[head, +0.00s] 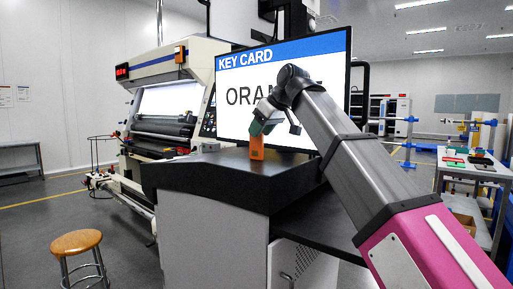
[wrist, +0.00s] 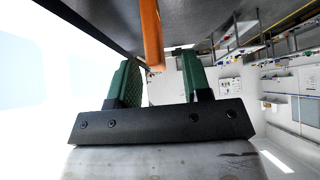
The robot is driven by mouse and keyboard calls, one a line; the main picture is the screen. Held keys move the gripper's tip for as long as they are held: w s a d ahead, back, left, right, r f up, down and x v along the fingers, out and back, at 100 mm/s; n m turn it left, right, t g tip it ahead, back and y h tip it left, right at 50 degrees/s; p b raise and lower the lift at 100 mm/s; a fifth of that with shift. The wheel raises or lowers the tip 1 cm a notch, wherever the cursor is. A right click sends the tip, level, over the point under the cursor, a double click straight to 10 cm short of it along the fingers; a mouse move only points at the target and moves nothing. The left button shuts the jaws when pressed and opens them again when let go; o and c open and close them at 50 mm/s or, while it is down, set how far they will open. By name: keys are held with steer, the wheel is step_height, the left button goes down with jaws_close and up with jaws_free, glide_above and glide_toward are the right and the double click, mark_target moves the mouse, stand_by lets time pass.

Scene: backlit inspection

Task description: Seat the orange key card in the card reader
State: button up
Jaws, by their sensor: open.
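The orange key card (head: 257,148) stands upright on the dark counter (head: 215,178), in front of the large screen. In the wrist view the orange card (wrist: 151,34) shows edge-on, and its near end reaches the space between the green fingertips. My gripper (head: 263,124) is tilted down over the top of the card. In the wrist view my gripper (wrist: 160,72) has its two green fingers apart, with a clear gap to the right of the card. I cannot tell whether the left finger touches it. I cannot make out a card reader; the card's foot shows no clear slot.
The screen (head: 232,73) reads "KEY CARD" and a partly hidden word starting "ORA", close behind my gripper. A white machine (head: 160,92) stands left, a wooden stool (head: 76,243) front left. A side table (head: 450,165) at right holds small coloured items. The counter's left part is clear.

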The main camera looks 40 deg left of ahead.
mark_target(254, 159)
steer(key=x, duration=0.4)
steer(key=shift+w+a, duration=0.2)
steer(key=shift+a, duration=0.1)
jaws_close()
steer(key=shift+r, duration=0.15)
steer(key=shift+r, duration=0.55)
step_height(254, 159, up, 2)
steer(key=shift+a+r, duration=0.1)
steer(key=shift+r, duration=0.15)
steer(key=s+d+r, duration=0.1)
steer(key=s+r, duration=0.6)
steer(key=s, duration=0.4)
steer(key=shift+s+d, duration=0.25)
steer(key=shift+s, duration=0.1)
